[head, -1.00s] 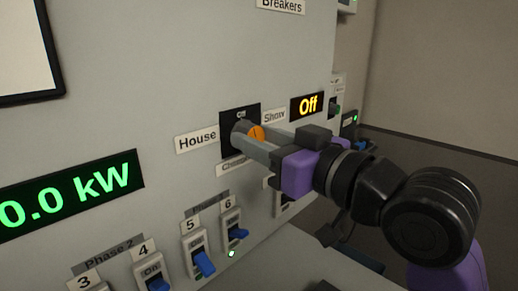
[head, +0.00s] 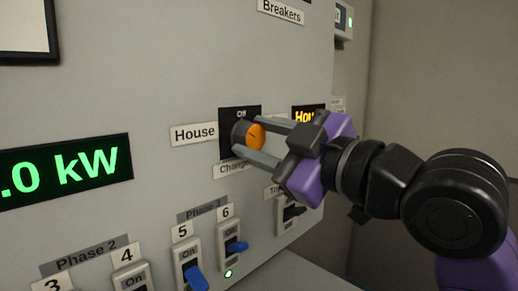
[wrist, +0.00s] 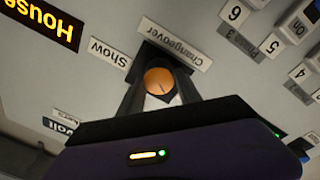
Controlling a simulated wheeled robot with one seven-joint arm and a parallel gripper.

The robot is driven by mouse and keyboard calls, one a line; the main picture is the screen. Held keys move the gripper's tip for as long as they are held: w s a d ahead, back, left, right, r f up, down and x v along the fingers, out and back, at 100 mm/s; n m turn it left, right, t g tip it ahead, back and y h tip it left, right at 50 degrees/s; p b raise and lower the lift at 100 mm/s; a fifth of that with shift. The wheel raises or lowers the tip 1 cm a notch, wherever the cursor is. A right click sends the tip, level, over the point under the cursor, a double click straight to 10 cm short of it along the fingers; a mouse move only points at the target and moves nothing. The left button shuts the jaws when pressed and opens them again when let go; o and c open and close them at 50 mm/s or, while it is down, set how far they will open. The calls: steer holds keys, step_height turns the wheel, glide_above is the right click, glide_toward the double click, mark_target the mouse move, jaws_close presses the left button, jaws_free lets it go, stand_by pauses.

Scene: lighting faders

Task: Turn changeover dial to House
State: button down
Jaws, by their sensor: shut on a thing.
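The changeover dial (head: 257,137) has an orange face and sits on a black plate on the grey panel. My gripper (head: 247,136) is shut on the dial, one finger at its upper side and one at its lower left. The wrist view shows the orange face (wrist: 158,82) between the fingers, with a short line mark towards lower right in that upside-down picture. The House label (head: 194,133) is left of the dial. The amber display (head: 304,116) shows "Hou", the rest hidden by my gripper; in the wrist view the display (wrist: 42,22) reads "House".
Breaker switches with blue levers, such as number 6 (head: 234,245), stand below the dial. A green kW display (head: 66,170) is at left. The Changeover label (wrist: 175,43) and Show label (wrist: 110,52) are beside the dial. A wall corner is behind my arm at right.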

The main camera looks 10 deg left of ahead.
steer(key=shift+n, duration=0.3)
steer(key=c, duration=0.8)
jaws_free()
steer(key=shift+c, duration=0.2)
steer(key=shift+d, duration=0.1)
steer(key=b+v, duration=0.1)
steer(key=v, duration=0.6)
steer(key=shift+s+d, duration=0.2)
steer(key=shift+s, duration=0.05)
